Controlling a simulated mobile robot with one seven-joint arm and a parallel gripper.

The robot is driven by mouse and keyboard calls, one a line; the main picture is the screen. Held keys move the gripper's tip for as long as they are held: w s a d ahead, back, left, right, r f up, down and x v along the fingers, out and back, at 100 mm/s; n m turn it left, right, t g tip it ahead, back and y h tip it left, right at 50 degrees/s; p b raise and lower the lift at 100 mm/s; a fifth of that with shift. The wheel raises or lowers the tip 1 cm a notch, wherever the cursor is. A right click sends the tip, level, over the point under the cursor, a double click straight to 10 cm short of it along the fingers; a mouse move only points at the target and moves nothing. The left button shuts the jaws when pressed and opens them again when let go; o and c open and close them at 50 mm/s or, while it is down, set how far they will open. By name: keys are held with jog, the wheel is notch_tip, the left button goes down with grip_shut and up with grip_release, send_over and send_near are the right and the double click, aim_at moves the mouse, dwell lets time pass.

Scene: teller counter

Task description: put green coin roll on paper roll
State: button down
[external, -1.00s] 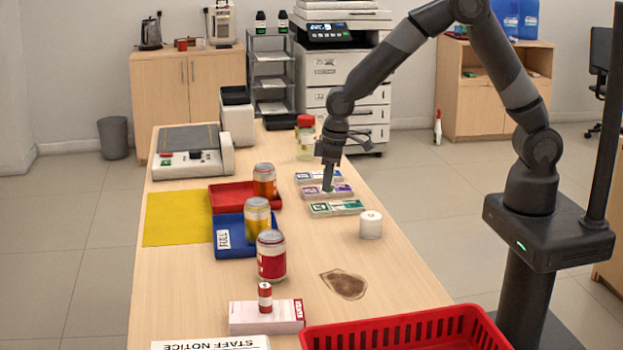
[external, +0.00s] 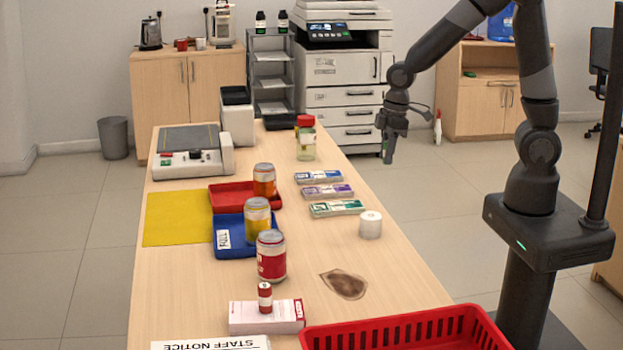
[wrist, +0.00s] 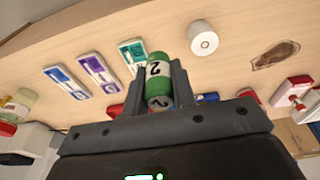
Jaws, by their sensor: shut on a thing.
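My gripper (external: 389,153) is shut on the green coin roll. In the external view it hangs in the air by the table's right edge, and the roll hardly shows. In the wrist view the green coin roll (wrist: 160,87), with white bands and a dark "2", sits between the two fingers (wrist: 161,68). The white paper roll (external: 370,226) stands upright on the table near its right edge, apart from my gripper and nearer the external camera. In the wrist view the paper roll (wrist: 203,32) is up and right of the coin roll, with nothing on top.
Three banknote packs, green (external: 337,208), purple (external: 327,191) and blue (external: 318,177), lie left of the paper roll. A brown stain (external: 344,285) and a red basket (external: 410,330) are nearer the camera. Several cans stand left, around a blue tray (external: 232,240).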

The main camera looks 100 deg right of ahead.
send_over(368, 216)
jog(key=f, duration=0.6)
jog(key=shift+s+f, duration=0.2)
jog(key=shift+s, duration=0.1)
jog(key=shift+f, duration=2)
jog(key=shift+f, duration=0.15)
jog(key=c, duration=1.2)
grip_release()
notch_tip(368, 216, up, 12)
jog(key=s, duration=0.2)
jog(key=s+a+r+t, duration=0.2)
jog(key=s+a+r, duration=0.1)
jog(key=s+r, duration=0.5)
jog(key=s+a+r+t, duration=0.1)
jog(key=s+a+r, duration=0.3)
jog(key=s+r, duration=0.3)
jog(key=s, duration=0.3)
jog(key=shift+r+t, duration=0.4)
